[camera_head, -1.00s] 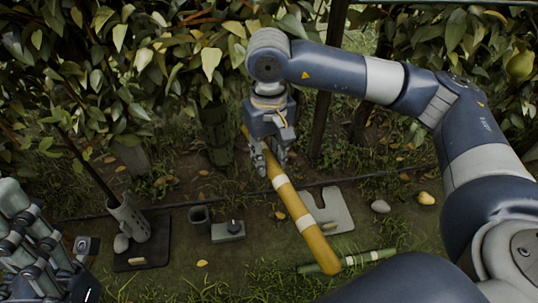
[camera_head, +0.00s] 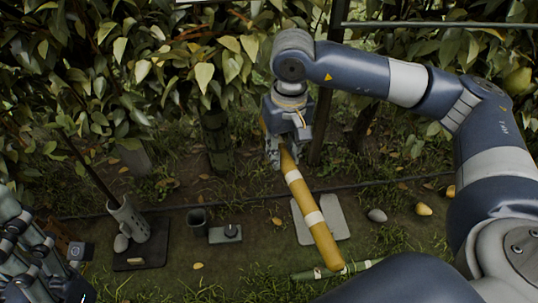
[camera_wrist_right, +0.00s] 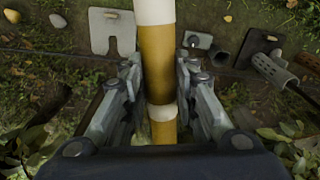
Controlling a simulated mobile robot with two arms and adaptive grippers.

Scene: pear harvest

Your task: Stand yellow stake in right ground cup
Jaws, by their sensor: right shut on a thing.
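The yellow stake (camera_head: 300,187) with white bands is held by my right gripper (camera_head: 280,150). It slants across the head view, its lower-right end over the ground near the light plate. In the right wrist view the stake (camera_wrist_right: 157,65) runs between the two fingers of the right gripper (camera_wrist_right: 160,110). A grey perforated ground cup (camera_head: 128,220) on a black base at the left holds a thin dark stake. A small dark cup (camera_head: 197,221) stands to its right, empty as far as I see. I cannot tell which is the right ground cup. My left gripper (camera_head: 35,255) is partly cut off at the lower left.
A notched light-grey plate (camera_head: 335,222) lies partly behind the stake. A small grey box (camera_head: 225,234) sits beside the dark cup. A green stake (camera_head: 345,268) lies on the grass in front. Stones lie at right; leafy trees and a dark post stand behind.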

